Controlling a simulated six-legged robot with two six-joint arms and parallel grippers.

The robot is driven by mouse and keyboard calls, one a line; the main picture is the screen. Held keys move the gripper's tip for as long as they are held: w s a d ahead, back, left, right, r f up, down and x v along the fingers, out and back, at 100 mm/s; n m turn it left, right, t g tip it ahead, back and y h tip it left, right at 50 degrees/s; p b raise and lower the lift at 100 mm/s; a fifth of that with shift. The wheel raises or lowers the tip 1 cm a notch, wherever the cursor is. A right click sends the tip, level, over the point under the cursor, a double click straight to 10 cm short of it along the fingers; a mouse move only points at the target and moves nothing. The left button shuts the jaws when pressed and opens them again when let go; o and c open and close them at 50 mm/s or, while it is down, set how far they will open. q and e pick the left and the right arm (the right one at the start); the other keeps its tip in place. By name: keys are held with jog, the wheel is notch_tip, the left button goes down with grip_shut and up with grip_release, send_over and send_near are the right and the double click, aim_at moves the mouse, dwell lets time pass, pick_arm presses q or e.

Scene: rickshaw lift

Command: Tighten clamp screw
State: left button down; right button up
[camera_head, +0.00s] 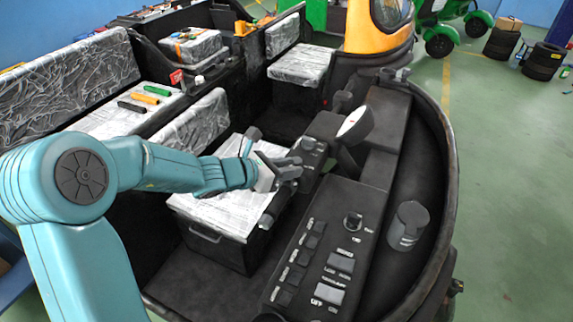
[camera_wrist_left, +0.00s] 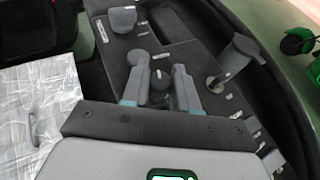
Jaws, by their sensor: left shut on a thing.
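My left gripper (camera_head: 286,170) reaches in from the left over the inner edge of the vehicle's black dashboard (camera_head: 345,200). In the left wrist view, its two grey fingers (camera_wrist_left: 160,90) stand on either side of a dark round knob (camera_wrist_left: 160,80) with a small white mark. The gripper is shut on this knob, which sits on the panel. I take the knob for the clamp screw, but the pictures do not make this certain. In the head view the fingers hide most of it. My right gripper is in neither view.
A plastic-covered seat (camera_head: 225,212) lies below the arm. An orange tool (camera_head: 144,98) lies on the rear seat.

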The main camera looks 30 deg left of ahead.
pick_arm(q)
jog(key=m+g+h, duration=0.2)
jog(key=shift+f+m+h+p, duration=0.2)
jog(key=shift+m+h+p, duration=0.1)
jog(key=shift+m, duration=0.1)
jog(key=m+g+h, duration=0.3)
jog(key=m+g, duration=0.3)
jog(key=m+g+h, duration=0.1)
jog(key=m+g, duration=0.1)
jog(key=shift+w+d+f+h+p, duration=0.1)
jog(key=shift+f+h+p, duration=0.05)
jog(key=shift+h+p, duration=0.15)
jog(key=shift+m+g, duration=1.8)
jog(key=shift+g, duration=0.4)
jog(key=shift+m+g, duration=0.4)
